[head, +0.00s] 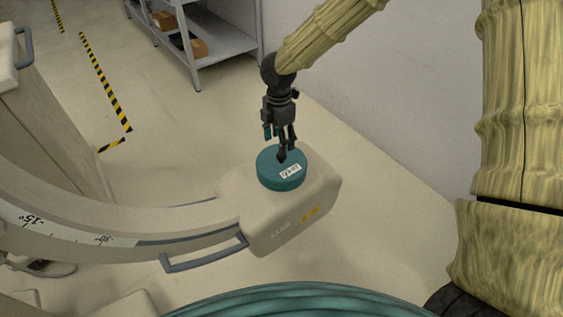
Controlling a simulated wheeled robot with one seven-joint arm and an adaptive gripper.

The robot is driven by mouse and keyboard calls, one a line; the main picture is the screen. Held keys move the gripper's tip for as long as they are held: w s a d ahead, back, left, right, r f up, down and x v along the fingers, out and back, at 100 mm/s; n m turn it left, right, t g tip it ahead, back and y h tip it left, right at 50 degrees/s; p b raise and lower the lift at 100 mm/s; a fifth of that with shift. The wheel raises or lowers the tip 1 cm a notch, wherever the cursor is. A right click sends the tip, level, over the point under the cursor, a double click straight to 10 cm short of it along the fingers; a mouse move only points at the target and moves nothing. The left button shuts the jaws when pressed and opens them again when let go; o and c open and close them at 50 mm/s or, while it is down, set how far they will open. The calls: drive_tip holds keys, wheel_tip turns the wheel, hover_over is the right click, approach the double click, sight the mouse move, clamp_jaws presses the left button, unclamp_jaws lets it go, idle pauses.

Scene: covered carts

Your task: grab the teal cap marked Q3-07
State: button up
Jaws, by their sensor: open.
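The teal cap (278,178) is a round, flat-topped disc on the upper face of a beige housing (236,191) at the end of a curved arm. A small white label (289,170) lies on its top; its print is too small to read surely. My gripper (284,148) points down over the far part of the cap, its fingers dark and spread. The fingertips overlap the cap's top in the head view; I cannot tell whether they touch it. No object shows between the fingers.
The curved beige arm (60,211) with a degree scale runs left from the housing. A grey handle (205,257) juts out at the housing's near left. A grey shelf with boxes (205,45) stands at the back. A beige covered cart (40,120) is at left. Floor right of the housing is clear.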

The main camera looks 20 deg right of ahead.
sight(282, 163)
wheel_tip(282, 163, down, 2)
drive_tip(key=shift+w+f, duration=0.1)
drive_tip(key=shift+w, duration=0.05)
drive_tip(key=shift+s+f, duration=0.2)
drive_tip(key=shift+f, duration=0.3)
drive_tip(key=shift+d+f, duration=0.2)
drive_tip(key=shift+f, duration=0.9)
drive_tip(key=shift+d+f, duration=0.15)
drive_tip(key=shift+f, duration=0.9)
drive_tip(key=c, duration=1.2)
